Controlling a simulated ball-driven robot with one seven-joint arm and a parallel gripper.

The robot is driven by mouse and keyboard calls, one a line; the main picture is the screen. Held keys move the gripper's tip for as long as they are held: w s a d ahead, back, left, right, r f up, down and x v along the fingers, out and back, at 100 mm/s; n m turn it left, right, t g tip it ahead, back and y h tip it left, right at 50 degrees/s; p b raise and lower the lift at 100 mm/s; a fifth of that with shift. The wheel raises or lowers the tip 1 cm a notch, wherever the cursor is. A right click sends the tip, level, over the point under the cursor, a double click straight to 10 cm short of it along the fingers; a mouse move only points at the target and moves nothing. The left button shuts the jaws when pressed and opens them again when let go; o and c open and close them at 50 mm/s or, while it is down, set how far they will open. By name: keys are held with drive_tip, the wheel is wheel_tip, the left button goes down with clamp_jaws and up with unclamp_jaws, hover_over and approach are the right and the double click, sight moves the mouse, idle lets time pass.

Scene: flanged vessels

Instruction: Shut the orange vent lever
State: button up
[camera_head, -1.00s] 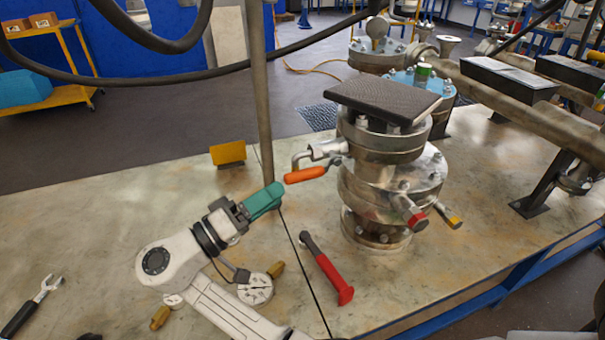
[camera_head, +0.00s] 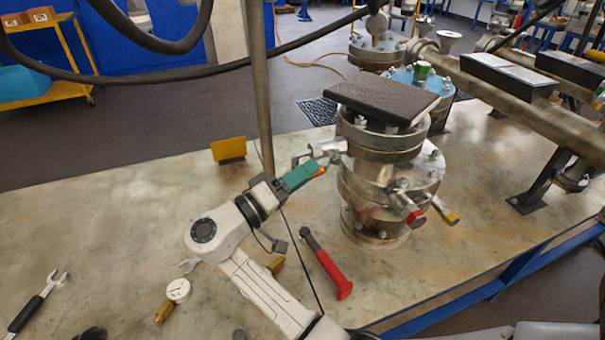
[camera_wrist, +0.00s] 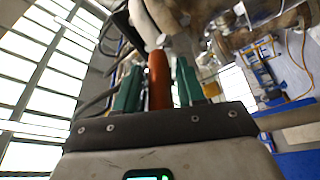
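The orange vent lever (camera_wrist: 158,80) lies between the two green fingers of my gripper (camera_wrist: 158,88) in the wrist view, with a narrow gap on each side. In the head view the gripper (camera_head: 303,174) covers most of the lever; a small orange part (camera_head: 321,170) shows beyond the fingertips. The lever belongs to a metal vent valve (camera_head: 327,149) on the left side of the flanged vessel (camera_head: 385,190). The gripper is open around the lever; I see no clear contact.
A red-handled tool (camera_head: 327,265) lies on the bench in front of the vessel. A yellow plate (camera_head: 229,150) stands behind my arm, near a vertical pole (camera_head: 259,90). A wrench (camera_head: 38,302) and a gauge (camera_head: 178,290) lie at the left. The bench's left middle is clear.

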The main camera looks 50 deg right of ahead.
clamp_jaws()
idle(0.4)
